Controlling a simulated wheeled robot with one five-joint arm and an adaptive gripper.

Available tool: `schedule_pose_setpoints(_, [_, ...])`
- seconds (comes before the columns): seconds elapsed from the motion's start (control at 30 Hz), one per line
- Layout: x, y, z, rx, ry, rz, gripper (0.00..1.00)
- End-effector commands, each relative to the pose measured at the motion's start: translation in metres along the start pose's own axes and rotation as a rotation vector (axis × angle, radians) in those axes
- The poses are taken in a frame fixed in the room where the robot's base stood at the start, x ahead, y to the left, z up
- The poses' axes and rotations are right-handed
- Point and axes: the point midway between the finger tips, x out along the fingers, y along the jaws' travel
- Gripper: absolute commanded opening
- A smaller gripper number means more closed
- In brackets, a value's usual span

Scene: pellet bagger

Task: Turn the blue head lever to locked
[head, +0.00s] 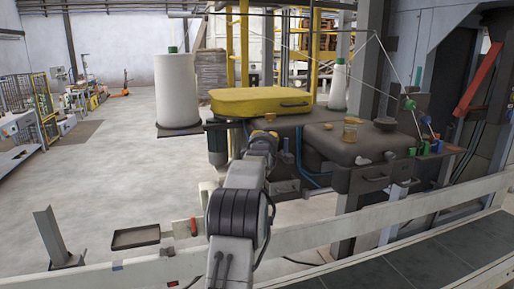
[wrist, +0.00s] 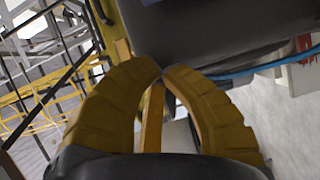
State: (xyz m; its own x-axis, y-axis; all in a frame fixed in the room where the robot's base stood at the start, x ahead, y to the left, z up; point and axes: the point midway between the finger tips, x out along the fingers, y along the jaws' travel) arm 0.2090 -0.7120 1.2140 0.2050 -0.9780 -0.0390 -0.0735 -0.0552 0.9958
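The sewing head (head: 345,142) is a dark grey machine with a rounded housing, right of centre in the head view. Small blue parts (head: 425,119) show at its right end, near green ones; I cannot tell which of them is the blue head lever. My gripper (head: 264,136) is in front of the machine's left part, its fingers mostly hidden in the head view. In the wrist view its yellow fingers (wrist: 164,70) curve together, the tips meeting with nothing between them. A dark housing (wrist: 195,35) is just beyond the tips. No blue lever shows there.
A white thread cone (head: 177,90) stands to the left. A pale rail (head: 400,208) crosses in front, with a dark tray (head: 136,237) at left. A blue cable (wrist: 265,65) hangs right of my fingers.

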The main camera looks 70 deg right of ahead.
Motion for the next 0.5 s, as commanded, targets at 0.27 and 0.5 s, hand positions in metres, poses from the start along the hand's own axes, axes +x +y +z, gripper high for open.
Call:
schedule_pose_setpoints(0.27, [-0.022, -0.001, 0.0, 0.0, 0.0, -0.001, 0.0])
schedule_pose_setpoints(0.5, [-0.052, 0.001, 0.0, 0.0, 0.0, 0.001, 0.0])
